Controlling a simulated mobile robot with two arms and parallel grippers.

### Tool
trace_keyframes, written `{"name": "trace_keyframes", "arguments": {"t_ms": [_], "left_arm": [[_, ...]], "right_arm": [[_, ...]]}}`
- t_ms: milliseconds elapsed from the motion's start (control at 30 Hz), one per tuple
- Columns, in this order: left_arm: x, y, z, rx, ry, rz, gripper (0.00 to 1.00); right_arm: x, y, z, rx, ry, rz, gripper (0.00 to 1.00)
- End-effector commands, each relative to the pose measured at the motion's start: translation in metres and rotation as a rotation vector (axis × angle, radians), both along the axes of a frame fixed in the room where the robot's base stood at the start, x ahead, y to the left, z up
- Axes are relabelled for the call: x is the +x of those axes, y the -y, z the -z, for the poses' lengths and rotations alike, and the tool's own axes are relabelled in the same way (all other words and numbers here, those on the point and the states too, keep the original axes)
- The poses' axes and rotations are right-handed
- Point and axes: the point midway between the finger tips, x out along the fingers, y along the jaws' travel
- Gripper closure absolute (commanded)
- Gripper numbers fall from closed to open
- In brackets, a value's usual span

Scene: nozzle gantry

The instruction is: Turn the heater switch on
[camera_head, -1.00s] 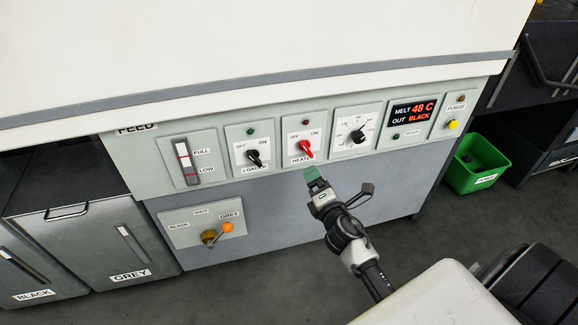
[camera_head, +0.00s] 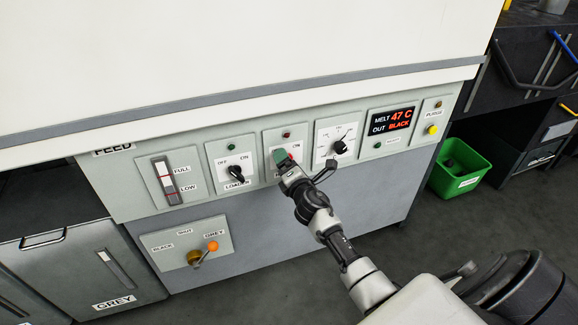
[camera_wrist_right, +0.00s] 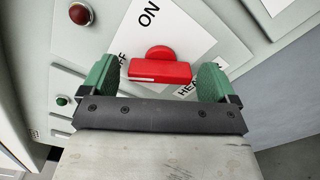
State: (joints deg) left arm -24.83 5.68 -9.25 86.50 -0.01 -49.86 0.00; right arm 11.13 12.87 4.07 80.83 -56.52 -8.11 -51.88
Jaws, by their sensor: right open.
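The heater switch is a red rotary knob on a white plate with OFF and ON marks. In the right wrist view the red knob (camera_wrist_right: 160,68) sits between the two green fingertips of my right gripper (camera_wrist_right: 158,80), which is open with gaps on both sides. In the head view my right gripper (camera_head: 283,160) is at the heater plate (camera_head: 299,136) and hides most of the knob. A dark red lamp (camera_head: 286,135) sits above the knob. My left gripper is not in view.
The black loader knob (camera_head: 236,173) is just left and a dial (camera_head: 340,147) just right on the panel. An orange-tipped lever (camera_head: 212,246) is below. A green bin (camera_head: 460,168) stands at right.

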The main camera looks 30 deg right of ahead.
Motion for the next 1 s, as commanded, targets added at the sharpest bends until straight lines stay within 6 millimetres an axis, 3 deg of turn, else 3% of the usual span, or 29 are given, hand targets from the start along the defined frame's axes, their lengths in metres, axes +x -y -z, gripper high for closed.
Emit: {"name": "trace_keyframes", "arguments": {"t_ms": [167, 500, 1000], "left_arm": [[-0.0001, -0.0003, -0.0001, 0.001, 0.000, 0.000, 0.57], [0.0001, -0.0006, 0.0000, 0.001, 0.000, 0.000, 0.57], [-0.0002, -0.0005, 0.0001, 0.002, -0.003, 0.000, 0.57]], "right_arm": [[-0.0001, 0.0000, 0.0001, 0.000, 0.000, 0.000, 0.11], [-0.0004, 0.0000, 0.0003, 0.000, -0.001, 0.001, 0.60], [-0.0006, -0.0001, 0.0002, 0.145, 0.034, 0.002, 0.60]]}}
